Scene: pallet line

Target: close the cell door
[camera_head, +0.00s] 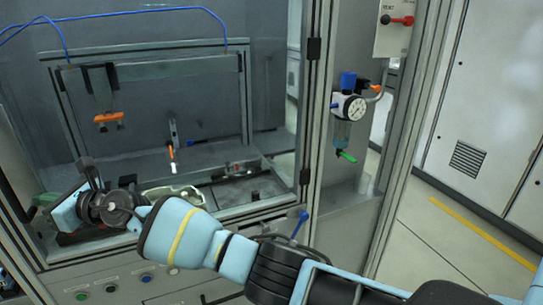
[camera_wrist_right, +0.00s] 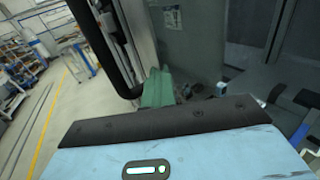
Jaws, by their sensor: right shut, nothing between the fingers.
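The cell door's black tube handle (camera_wrist_right: 106,45) and light metal frame profile (camera_wrist_right: 142,38) show in the right wrist view, close beyond the wrist. In the head view black hinges (camera_head: 314,48) sit on the upright right of the cell opening; I cannot tell how far open the door is. My right arm reaches from the lower right to the left of the cell front. Its gripper (camera_head: 88,178) is shut and empty, small and partly hidden by the wrist; contact with the door is unclear. My left gripper is not in view.
A pressure gauge (camera_head: 349,107) with a blue knob and green valve hangs on the right post. Several panel buttons (camera_head: 110,287) line the cell's lower front. An orange-marked fixture (camera_head: 108,119) hangs inside. Open floor with a yellow line (camera_head: 482,232) lies right.

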